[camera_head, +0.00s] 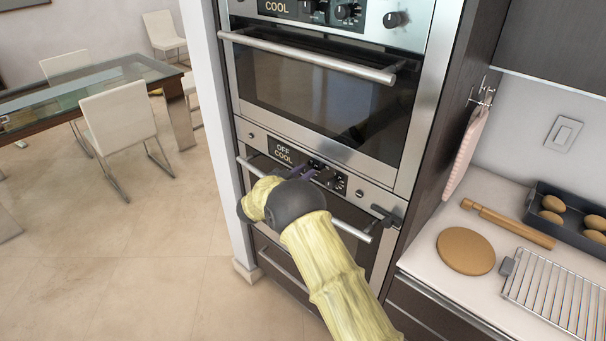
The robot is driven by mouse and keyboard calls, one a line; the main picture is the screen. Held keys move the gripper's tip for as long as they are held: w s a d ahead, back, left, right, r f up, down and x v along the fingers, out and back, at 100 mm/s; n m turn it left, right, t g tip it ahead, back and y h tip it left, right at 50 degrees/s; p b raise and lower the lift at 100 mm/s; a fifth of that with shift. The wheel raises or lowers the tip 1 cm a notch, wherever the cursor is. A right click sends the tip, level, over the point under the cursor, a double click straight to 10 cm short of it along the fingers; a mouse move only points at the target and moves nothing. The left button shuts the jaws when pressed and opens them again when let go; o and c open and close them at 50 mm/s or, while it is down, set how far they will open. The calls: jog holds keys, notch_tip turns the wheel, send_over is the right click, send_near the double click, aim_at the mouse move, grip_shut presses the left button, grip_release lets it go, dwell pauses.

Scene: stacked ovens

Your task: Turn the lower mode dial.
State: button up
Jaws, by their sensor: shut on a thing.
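The lower oven's control panel (360,190) is a steel strip with a black inset. Its display (283,152) reads OFF and COOL. My gripper (312,171) is at the dials just right of this display, shut on the lower mode dial. The fingers are small and partly hidden by my dark wrist, and the dial between them is mostly hidden. The dial's exact angle cannot be told. A second dark dial (340,183) with white markings shows just right of the fingers.
The lower oven's bar handle (350,230) runs below the panel, behind my arm. The upper oven (310,90) has its own bar handle. A counter at right holds a round board (466,251), rolling pin (508,222), wire rack (555,295) and tray (530,205).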

jog(key=shift+f, duration=0.1)
jog(key=m+b, duration=0.8)
jog(key=b, duration=0.4)
jog(key=shift+m, duration=0.3)
jog(key=o, duration=1)
